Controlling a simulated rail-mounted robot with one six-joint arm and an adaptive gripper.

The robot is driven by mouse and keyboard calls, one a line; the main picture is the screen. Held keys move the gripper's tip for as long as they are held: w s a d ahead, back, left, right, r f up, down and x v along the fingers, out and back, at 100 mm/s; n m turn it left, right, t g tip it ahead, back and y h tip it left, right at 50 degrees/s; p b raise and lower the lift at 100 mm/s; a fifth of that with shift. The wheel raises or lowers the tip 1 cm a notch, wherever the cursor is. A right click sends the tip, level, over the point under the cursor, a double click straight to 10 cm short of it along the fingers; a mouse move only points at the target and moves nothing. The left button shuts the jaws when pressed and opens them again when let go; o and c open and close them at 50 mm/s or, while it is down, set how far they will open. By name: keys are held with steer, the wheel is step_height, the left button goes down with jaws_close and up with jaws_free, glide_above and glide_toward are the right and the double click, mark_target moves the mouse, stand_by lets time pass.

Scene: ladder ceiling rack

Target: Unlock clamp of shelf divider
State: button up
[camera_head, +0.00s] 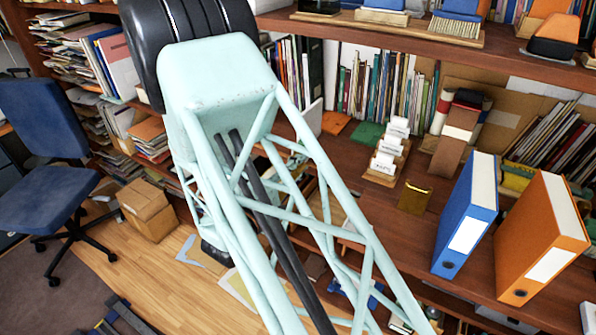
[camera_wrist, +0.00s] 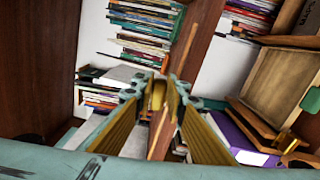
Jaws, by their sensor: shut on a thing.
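In the camera_wrist view my gripper (camera_wrist: 158,98) has its two yellow-lined fingers closing in from left and right. It is shut on a small yellow piece between the fingertips, which looks like the clamp (camera_wrist: 156,93) of the shelf divider. A thin brown upright board, apparently the divider (camera_wrist: 183,50), runs through the middle of the view, next to the clamp and partly between the fingers. The clamp's far side is hidden, and I cannot tell whether it is locked. In the camera_head view my own arm covers the centre, and my gripper and the clamp are not visible.
Books (camera_wrist: 145,30) stand stacked behind the divider. A purple binder (camera_wrist: 235,135) and a wooden tray (camera_wrist: 270,90) lie close on the right. In the camera_head view, a blue binder (camera_head: 468,215) and an orange binder (camera_head: 540,240) stand right of my arm. An office chair (camera_head: 45,150) stands left.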

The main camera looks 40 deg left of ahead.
steer(key=shift+f+m+b, duration=0.25)
steer(key=shift+m+b, duration=0.65)
steer(key=shift+b, duration=0.2)
steer(key=o, duration=0.8)
steer(key=shift+o, duration=0.2)
steer(key=shift+s, duration=0.1)
steer(key=s+d, duration=0.1)
steer(key=s, duration=1)
steer(key=shift+s, duration=0.4)
steer(key=shift+d, duration=0.15)
